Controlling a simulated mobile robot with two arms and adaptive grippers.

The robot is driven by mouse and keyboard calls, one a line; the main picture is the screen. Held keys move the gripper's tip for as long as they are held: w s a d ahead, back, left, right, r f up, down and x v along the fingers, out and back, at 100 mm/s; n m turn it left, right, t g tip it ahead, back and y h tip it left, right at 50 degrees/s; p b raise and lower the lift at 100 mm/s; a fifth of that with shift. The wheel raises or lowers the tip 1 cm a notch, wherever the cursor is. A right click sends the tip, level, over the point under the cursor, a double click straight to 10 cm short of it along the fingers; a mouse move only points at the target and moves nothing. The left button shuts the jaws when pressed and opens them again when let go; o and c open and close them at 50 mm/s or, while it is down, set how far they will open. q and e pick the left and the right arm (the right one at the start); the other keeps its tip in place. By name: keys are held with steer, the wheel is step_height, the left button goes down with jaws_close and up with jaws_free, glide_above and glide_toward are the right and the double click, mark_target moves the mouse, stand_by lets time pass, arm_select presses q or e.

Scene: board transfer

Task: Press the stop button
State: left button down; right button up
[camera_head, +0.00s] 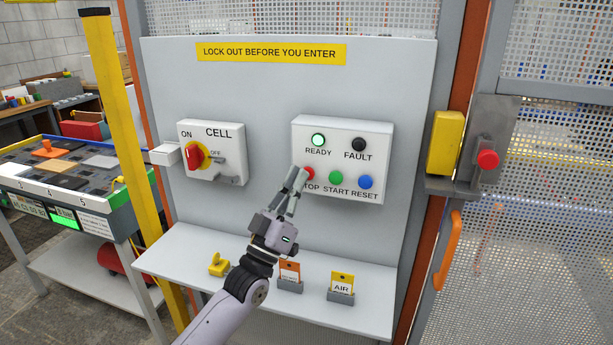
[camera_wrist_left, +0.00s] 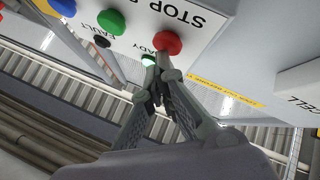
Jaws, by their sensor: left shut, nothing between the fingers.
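The red stop button (camera_head: 310,173) is at the lower left of the white control box (camera_head: 378,160) on the grey panel. My left gripper (camera_head: 300,172) is shut and empty, its fingertips at the left side of the button and covering part of it and of the STOP label. In the left wrist view the red stop button (camera_wrist_left: 167,43) is just above the closed fingertips (camera_wrist_left: 164,63). I cannot tell whether they touch it. My right gripper is not in view.
The green start button (camera_head: 336,177) and blue reset button (camera_head: 365,182) sit to the right. The READY lamp (camera_head: 318,140) is lit green; the FAULT lamp (camera_head: 358,144) is dark. A CELL switch box (camera_head: 228,136) is at left. A shelf (camera_head: 185,262) with tags juts out below.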

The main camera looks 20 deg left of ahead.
arm_select(q)
steer(key=shift+w, duration=0.2)
steer(key=shift+s, duration=0.15)
stand_by(0.4)
steer(key=shift+s+p, duration=0.35)
steer(key=shift+s, duration=0.4)
steer(key=s+p, duration=0.2)
steer(key=s, duration=0.3)
steer(key=shift+a, duration=0.1)
stand_by(0.5)
